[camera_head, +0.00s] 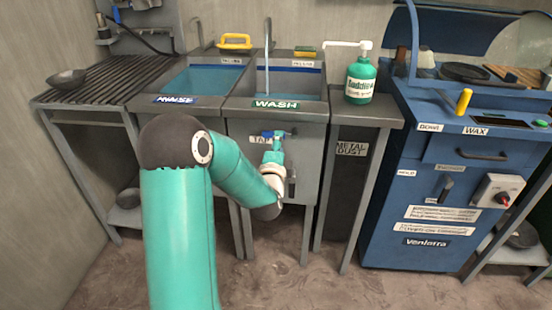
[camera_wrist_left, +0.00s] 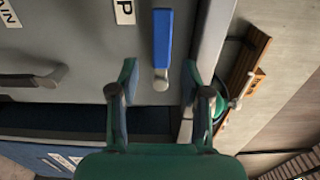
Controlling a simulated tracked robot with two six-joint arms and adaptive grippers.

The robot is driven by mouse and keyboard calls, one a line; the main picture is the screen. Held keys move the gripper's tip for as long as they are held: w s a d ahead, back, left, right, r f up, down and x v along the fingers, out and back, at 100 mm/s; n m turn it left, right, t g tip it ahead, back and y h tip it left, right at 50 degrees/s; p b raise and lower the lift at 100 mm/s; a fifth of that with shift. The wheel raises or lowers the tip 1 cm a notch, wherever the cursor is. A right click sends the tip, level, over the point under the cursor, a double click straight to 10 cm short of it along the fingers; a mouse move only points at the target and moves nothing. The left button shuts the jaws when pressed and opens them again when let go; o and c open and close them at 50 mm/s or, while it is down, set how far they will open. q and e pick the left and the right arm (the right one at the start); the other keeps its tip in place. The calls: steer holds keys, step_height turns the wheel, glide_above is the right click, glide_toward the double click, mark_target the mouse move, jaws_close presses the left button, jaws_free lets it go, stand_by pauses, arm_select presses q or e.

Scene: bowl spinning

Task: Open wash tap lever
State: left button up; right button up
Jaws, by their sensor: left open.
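The wash tap lever is a blue bar (camera_wrist_left: 163,38) with a round silver end (camera_wrist_left: 161,85) on the grey front panel in the left wrist view. In the head view, a bit of the blue lever (camera_head: 291,131) shows beside the TAP label, under the WASH sign (camera_head: 275,104). My left gripper (camera_wrist_left: 160,70) is open, its two fingers spread on either side of the lever's lower end with gaps on both sides. In the head view, my left gripper (camera_head: 273,151) is in front of the panel and partly covers the tap area. My right gripper is out of view.
A dark handle (camera_wrist_left: 30,80) is on the panel left of the gripper in the wrist view. The wash basin (camera_head: 292,82) is above the tap. A green soap bottle (camera_head: 361,79) stands on the counter to its right. A blue wax machine (camera_head: 440,190) is farther right.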

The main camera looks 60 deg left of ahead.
arm_select(q)
steer(key=v, duration=0.7)
stand_by(0.3)
